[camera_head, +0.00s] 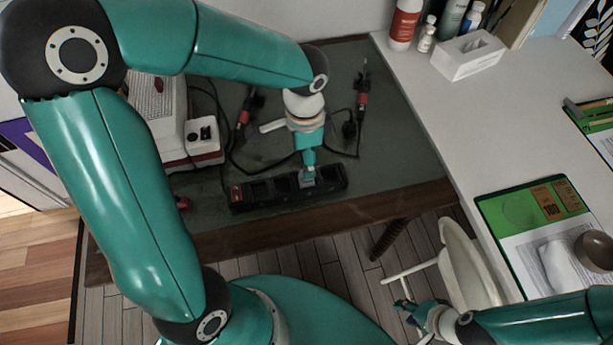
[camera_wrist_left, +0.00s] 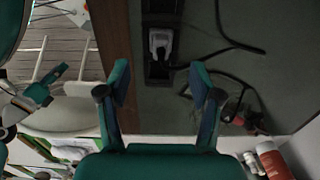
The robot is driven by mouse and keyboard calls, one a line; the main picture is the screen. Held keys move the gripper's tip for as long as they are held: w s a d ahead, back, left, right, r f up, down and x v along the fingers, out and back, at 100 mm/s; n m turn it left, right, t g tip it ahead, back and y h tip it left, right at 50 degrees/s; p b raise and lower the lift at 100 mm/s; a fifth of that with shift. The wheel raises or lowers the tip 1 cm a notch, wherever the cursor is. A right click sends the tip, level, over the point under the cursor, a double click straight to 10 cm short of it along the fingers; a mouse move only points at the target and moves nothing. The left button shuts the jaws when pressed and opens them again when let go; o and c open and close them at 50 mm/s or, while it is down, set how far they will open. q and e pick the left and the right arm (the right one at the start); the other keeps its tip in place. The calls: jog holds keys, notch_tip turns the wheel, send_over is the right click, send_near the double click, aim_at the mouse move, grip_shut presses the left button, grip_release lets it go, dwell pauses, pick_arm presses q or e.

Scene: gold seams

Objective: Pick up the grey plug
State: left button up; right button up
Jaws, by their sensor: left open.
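The grey plug (camera_head: 307,181) sits in a socket of the black power strip (camera_head: 258,195) on the dark green tabletop. In the left wrist view the plug (camera_wrist_left: 160,42) stands beyond my fingertips, in line with the gap between them, with a dark cable off its side. My left gripper (camera_head: 308,160) points down just above the plug. Its fingers (camera_wrist_left: 160,78) are apart with nothing between them. My right gripper (camera_head: 418,315) is low at the bottom right, away from the table, beside a pale chair; its finger gap is unclear.
Black cables and red-and-black tools (camera_head: 362,92) lie behind the strip. A white and red device (camera_head: 203,138) stands left of it. A white desk (camera_head: 440,105) on the right holds bottles, a tissue box (camera_head: 468,57) and a green clipboard (camera_head: 500,212).

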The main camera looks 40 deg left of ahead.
pick_arm(q)
jog(key=shift+w+f, duration=0.15)
jog(key=shift+f, duration=3.6)
grip_shut()
